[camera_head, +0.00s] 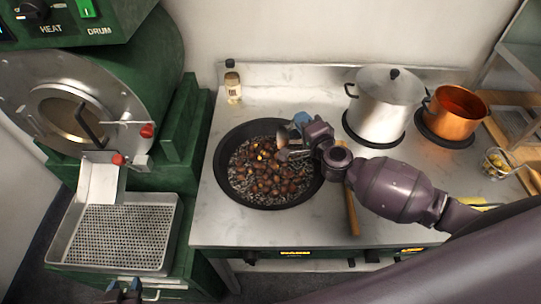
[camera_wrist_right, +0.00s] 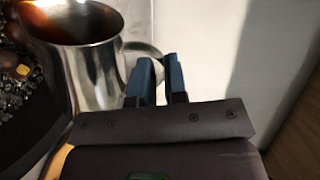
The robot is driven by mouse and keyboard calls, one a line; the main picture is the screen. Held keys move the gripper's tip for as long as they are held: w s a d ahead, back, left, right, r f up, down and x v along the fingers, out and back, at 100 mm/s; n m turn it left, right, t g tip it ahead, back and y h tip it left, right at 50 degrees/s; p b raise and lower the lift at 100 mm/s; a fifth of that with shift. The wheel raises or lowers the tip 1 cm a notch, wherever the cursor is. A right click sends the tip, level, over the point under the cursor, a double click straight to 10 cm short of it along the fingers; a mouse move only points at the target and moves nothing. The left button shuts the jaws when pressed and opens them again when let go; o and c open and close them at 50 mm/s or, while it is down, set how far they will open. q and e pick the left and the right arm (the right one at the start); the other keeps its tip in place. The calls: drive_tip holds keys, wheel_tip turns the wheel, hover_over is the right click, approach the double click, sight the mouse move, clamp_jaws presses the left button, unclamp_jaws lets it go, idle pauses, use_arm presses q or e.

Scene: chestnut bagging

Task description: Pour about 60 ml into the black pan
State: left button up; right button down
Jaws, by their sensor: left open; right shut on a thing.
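The black pan (camera_head: 219,183) sits on the counter, holding brown chestnuts (camera_head: 270,180) on dark gravel-like bits. My right gripper (camera_head: 301,120) is at the pan's upper right edge, shut on the handle of a small metal jug (camera_head: 283,139). In the right wrist view the jug (camera_wrist_right: 92,75) has dark brown liquid inside, and my blue fingers (camera_wrist_right: 160,80) are at its handle. How far the jug is tilted, and whether liquid is leaving it, I cannot tell. My left gripper (camera_head: 124,291) is open at the bottom left edge, away from the pan, mostly cut off.
A lidded silver pot (camera_head: 385,100) and a copper pot (camera_head: 456,112) stand to the right. A small bottle (camera_head: 233,87) stands behind the pan. A wooden handle (camera_head: 352,212) lies under my right arm. A green roaster with a perforated tray (camera_head: 115,238) is at left.

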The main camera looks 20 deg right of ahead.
use_arm(q)
drive_tip(key=shift+s+r+p, duration=0.2)
drive_tip(key=shift+r+p, duration=0.05)
drive_tip(key=shift+p, duration=0.25)
use_arm(e)
drive_tip(key=shift+a+r, duration=0.15)
drive_tip(key=shift+a, duration=0.25)
drive_tip(key=d+f+b, duration=0.1)
drive_tip(key=d+b, duration=0.1)
drive_tip(key=b, duration=0.1)
drive_tip(key=shift+f+m, duration=0.2)
drive_tip(key=shift+m, duration=0.2)
drive_tip(key=shift+w+d+m, duration=0.2)
drive_tip(key=shift+d+m, duration=0.65)
drive_tip(key=shift+m, duration=0.15)
drive_tip(key=shift+d+m, duration=0.25)
drive_tip(key=shift+m, duration=0.05)
drive_tip(key=shift+w+d+f+m+b, duration=0.1)
drive_tip(key=shift+d+f+m+b, duration=0.5)
drive_tip(key=shift+f+m, duration=0.25)
use_arm(q)
drive_tip(key=shift+w+f, duration=0.35)
drive_tip(key=shift+f, duration=0.25)
drive_tip(key=shift+w+f, duration=0.3)
drive_tip(key=shift+f, duration=0.25)
use_arm(e)
drive_tip(key=shift+r, duration=0.15)
